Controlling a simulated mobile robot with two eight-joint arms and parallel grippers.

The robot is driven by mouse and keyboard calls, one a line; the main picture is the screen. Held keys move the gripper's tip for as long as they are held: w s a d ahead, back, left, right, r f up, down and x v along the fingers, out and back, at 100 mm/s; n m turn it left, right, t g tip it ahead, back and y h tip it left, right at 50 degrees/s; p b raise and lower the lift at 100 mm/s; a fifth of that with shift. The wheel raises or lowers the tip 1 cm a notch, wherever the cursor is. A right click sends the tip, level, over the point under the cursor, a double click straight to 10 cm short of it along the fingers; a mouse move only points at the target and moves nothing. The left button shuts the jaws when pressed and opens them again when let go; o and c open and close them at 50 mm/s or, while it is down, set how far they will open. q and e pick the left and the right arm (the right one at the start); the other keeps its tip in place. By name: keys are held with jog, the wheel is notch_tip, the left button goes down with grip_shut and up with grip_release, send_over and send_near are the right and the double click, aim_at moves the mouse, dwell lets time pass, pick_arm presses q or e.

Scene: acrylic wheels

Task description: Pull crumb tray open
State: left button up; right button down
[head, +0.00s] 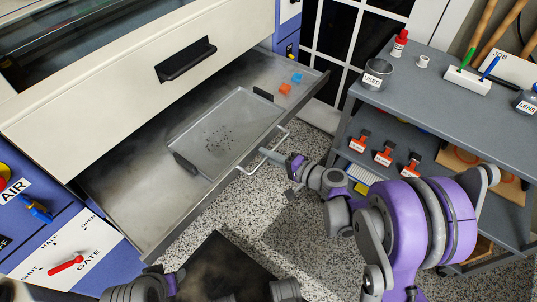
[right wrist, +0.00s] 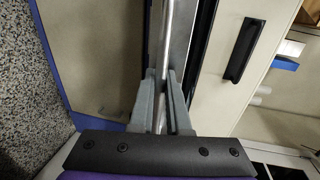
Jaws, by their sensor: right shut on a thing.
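The crumb tray (head: 120,200) is a wide grey metal drawer, standing pulled out below the cream machine front in the head view. A silver bar handle (head: 250,171) runs along its front edge. My right gripper (head: 268,153) is at this handle. In the right wrist view, the grey fingers of my right gripper (right wrist: 163,95) are shut around the silver bar (right wrist: 166,35). A shallow pan (head: 238,112) with black grips and dark crumbs sits inside the tray. My left gripper cannot be made out; only parts of my arm show at the bottom.
Orange (head: 285,88) and blue (head: 297,77) bits lie in the tray's far right corner. A grey shelf unit (head: 440,85) stands at right, close to my right arm. A black handle (head: 186,59) juts from the cream front.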

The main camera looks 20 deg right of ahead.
dwell(0.3)
jog(key=c, duration=0.9)
grip_release()
jog(key=p+v, duration=0.1)
jog(key=v, duration=0.9)
jog(key=shift+s+d, duration=0.25)
jog(key=shift+s, duration=0.1)
